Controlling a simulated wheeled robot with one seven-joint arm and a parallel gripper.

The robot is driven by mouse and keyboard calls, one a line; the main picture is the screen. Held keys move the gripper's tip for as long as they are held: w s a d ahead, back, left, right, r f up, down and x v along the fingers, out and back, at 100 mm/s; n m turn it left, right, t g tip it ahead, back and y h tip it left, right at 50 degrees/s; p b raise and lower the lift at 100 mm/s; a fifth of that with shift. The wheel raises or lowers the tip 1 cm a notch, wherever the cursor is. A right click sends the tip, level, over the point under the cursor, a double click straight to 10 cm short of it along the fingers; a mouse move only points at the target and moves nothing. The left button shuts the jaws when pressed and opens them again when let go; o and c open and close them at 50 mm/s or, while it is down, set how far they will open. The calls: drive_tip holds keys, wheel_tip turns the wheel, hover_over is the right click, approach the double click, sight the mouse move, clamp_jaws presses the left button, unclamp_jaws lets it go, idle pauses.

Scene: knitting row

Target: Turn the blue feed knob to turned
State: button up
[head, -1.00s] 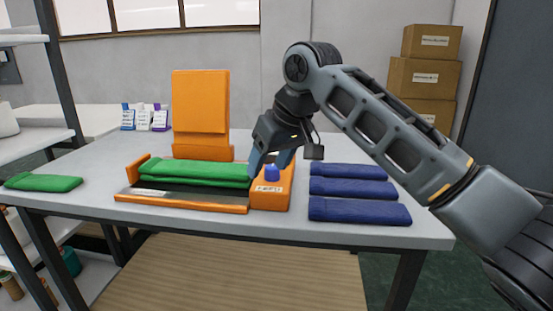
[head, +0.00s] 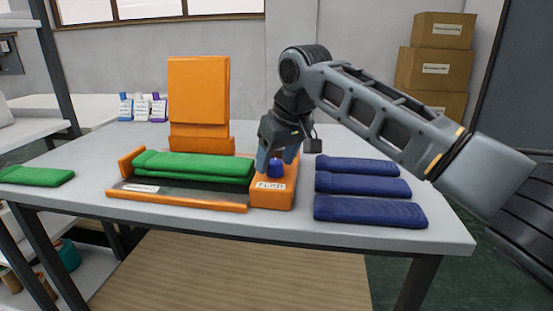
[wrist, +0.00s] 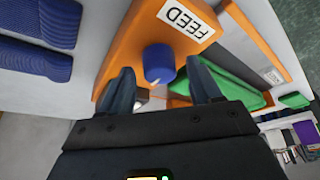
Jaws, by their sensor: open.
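The blue feed knob (head: 276,169) stands on an orange block with a white label (head: 273,192) at the right end of the orange machine. In the wrist view the knob (wrist: 158,64) is just beyond and between my fingertips, and the label reads FEED (wrist: 186,19). My gripper (head: 277,160) is open and points down at the knob from above and behind. In the wrist view its two dark fingers (wrist: 162,85) are spread with a gap on either side of the knob. I cannot see them touching it.
Folded green cloths (head: 195,165) lie in the orange machine's tray, and another green cloth (head: 36,176) is at the table's left. Several folded blue cloths (head: 368,209) lie right of the knob block. A tall orange panel (head: 198,103) stands behind. The grey table (head: 450,236) is clear at its front right.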

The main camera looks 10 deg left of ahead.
drive_tip(key=c, duration=1)
drive_tip(key=shift+c, duration=0.2)
